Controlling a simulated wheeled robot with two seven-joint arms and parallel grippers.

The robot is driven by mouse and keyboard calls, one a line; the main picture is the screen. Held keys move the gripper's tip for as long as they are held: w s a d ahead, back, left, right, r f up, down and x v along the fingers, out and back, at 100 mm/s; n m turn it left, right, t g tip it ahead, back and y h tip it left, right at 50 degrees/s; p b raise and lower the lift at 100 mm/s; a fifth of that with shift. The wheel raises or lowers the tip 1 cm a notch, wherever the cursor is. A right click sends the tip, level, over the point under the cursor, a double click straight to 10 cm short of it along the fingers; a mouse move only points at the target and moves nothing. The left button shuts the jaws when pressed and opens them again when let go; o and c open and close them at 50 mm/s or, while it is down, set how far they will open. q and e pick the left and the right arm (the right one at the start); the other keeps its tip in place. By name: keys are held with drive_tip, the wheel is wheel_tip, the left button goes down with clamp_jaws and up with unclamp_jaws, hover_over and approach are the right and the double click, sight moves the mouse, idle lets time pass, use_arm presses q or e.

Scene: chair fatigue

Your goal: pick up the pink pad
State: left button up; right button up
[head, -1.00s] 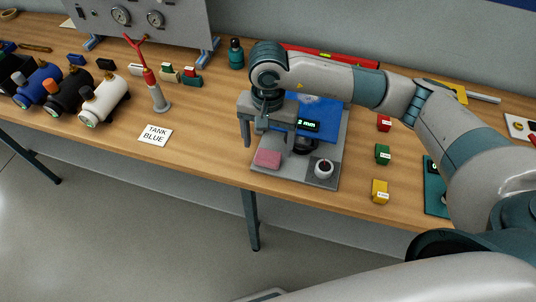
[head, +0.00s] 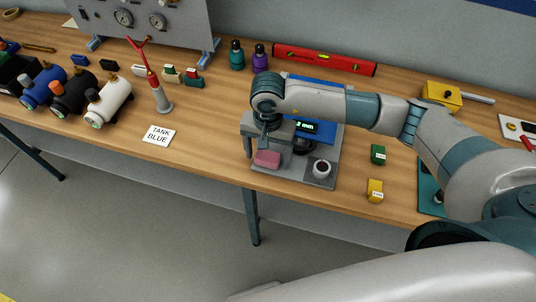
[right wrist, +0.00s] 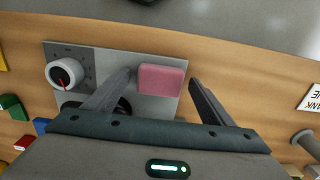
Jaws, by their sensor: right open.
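The pink pad (head: 267,158) is a small block on the front left corner of a grey machine base (head: 322,170) on the workbench. My right gripper (head: 268,146) is open and points down over the pad. It also shows in the right wrist view (right wrist: 163,78), with a gap between the right finger and the pad. Part of the machine is hidden behind my right arm. My left gripper is not in view.
A knob (head: 322,168) sits right of the pad on the same base. Green (head: 378,154) and yellow (head: 375,190) blocks stand farther right. A "TANK BLUE" card (head: 157,136) lies to the left, with bare bench between.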

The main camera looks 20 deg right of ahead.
sight(268, 156)
idle(0.4)
drive_tip(key=c, duration=1.1)
drive_tip(key=shift+c, duration=0.2)
drive_tip(key=shift+r+b, duration=0.45)
wheel_tip(268, 156, up, 8)
drive_tip(key=b, duration=0.3)
drive_tip(key=shift+r+b, duration=0.1)
drive_tip(key=shift+b, duration=0.3)
drive_tip(key=shift+r, duration=0.4)
drive_tip(key=shift+o, duration=0.4)
